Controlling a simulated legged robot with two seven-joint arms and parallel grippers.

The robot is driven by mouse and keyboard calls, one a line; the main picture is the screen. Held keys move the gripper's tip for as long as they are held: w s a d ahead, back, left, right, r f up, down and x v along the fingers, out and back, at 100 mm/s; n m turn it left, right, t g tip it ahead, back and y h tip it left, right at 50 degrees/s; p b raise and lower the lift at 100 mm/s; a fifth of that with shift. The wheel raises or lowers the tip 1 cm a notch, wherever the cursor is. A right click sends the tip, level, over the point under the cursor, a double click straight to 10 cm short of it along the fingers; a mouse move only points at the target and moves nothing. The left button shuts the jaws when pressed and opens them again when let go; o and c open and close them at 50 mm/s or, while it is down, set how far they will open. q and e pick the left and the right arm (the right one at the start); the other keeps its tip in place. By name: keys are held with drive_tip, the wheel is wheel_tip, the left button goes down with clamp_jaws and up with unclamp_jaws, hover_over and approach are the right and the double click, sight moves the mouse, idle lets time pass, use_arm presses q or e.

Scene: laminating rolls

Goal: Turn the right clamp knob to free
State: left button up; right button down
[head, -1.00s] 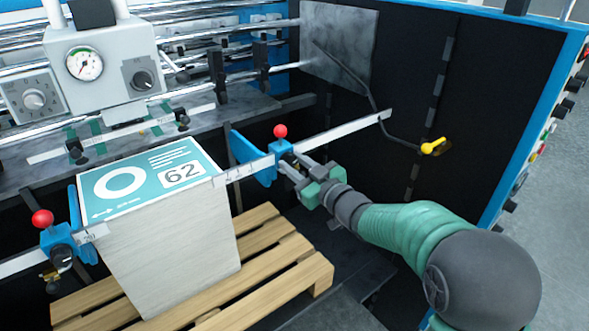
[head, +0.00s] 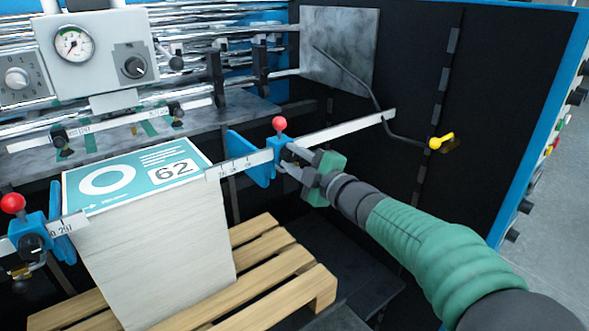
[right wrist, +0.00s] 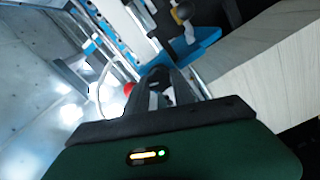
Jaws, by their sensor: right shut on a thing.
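The right clamp (head: 262,160) is a blue block with a plate on a pale scale bar, topped by a red ball (head: 279,123). My right gripper (head: 288,158) reaches it from the right and is shut on the clamp's knob, which the fingers mostly hide. In the right wrist view the dark fingers (right wrist: 157,88) are close together, with the red ball (right wrist: 129,88) partly showing beside them. How far the knob is turned cannot be seen. My left gripper is not in view.
A tall stack of sheets (head: 160,240) marked 62 stands on a wooden pallet (head: 290,277), left of the right clamp. The left clamp (head: 35,232) has its own red ball. A bent rod with a yellow end (head: 441,141) hangs on the dark wall at right.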

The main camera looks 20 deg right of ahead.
drive_tip(key=shift+a+f+n+b, duration=0.1)
drive_tip(key=shift+f+n+b, duration=0.05)
drive_tip(key=shift+n+b, duration=1.8)
drive_tip(key=shift+n+p, duration=0.3)
drive_tip(key=shift+n, duration=0.15)
drive_tip(key=c, duration=1.4)
unclamp_jaws()
drive_tip(key=o, duration=0.3)
drive_tip(key=shift+w+a, duration=0.1)
drive_tip(key=shift+w, duration=0.05)
drive_tip(key=p+v, duration=0.1)
drive_tip(key=v, duration=1.6)
drive_tip(key=shift+w, duration=0.1)
